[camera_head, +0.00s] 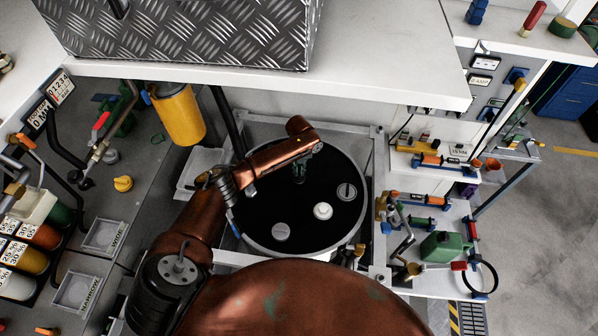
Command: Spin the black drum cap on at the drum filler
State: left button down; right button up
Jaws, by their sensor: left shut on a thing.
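The drum (262,200) stands in the filler frame at the centre of the head view, with a black top inside a pale rim. A white cap (323,211) and two grey round fittings, one at the front left (281,232) and one at the right (346,191), sit on that top. My copper left arm reaches over the drum from the left. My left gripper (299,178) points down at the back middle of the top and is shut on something. The black drum cap does not stand out against the black top; the fingers hide what they hold. My right gripper is not in view.
Trays marked wide (105,237) and narrow (76,292) lie on the left bench. A yellow cylinder (177,113) hangs at the back left. A tread-plate box (185,30) stands on the white shelf above. A green can (442,247) and several tools crowd the right.

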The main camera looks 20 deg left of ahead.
pick_arm(q)
jog(key=shift+a+f+m+b, duration=0.1)
jog(key=shift+m+b, duration=0.3)
jog(key=shift+m, duration=1.3)
jog(key=m+b, duration=0.1)
jog(key=m, duration=0.1)
jog(key=shift+m, duration=0.3)
jog(key=shift+m+b, duration=0.5)
jog(key=shift+m, duration=0.5)
jog(key=c, duration=1.9)
grip_release()
jog(key=shift+m, duration=0.3)
jog(key=shift+c, duration=0.2)
